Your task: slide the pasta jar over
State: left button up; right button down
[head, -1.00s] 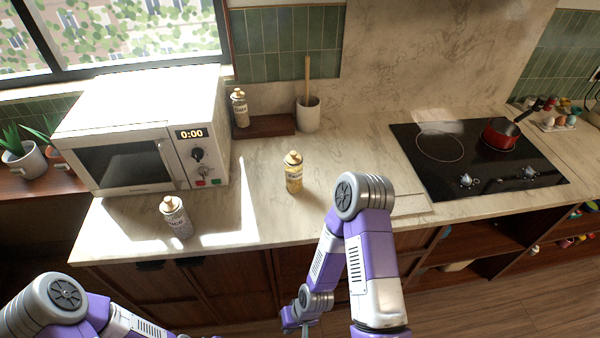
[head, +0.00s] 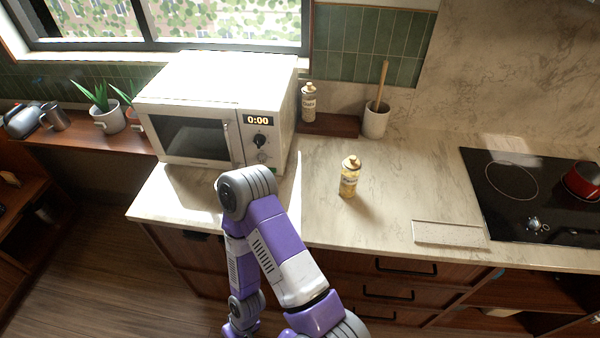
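The jar with yellowish contents and a tan lid, which looks like the pasta jar (head: 349,179), stands upright on the pale stone counter (head: 395,205), right of the microwave. Its label is too small to read surely. A similar pale jar (head: 308,104) stands at the back on a dark wooden board. One purple and grey arm of mine rises in front of the counter, its elbow left of the yellowish jar and apart from it. I cannot tell which arm this is. Neither gripper shows.
The white microwave (head: 215,110) fills the counter's left part. A utensil pot (head: 375,120) stands beside the dark board (head: 335,125). A pale flat panel (head: 450,233) lies near the front edge; the black hob (head: 510,200) is at right. Counter around the yellowish jar is clear.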

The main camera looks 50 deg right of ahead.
aim_at(349, 179)
jog(key=u, duration=0.45)
jog(key=k, duration=0.75)
jog(key=z, duration=1.3)
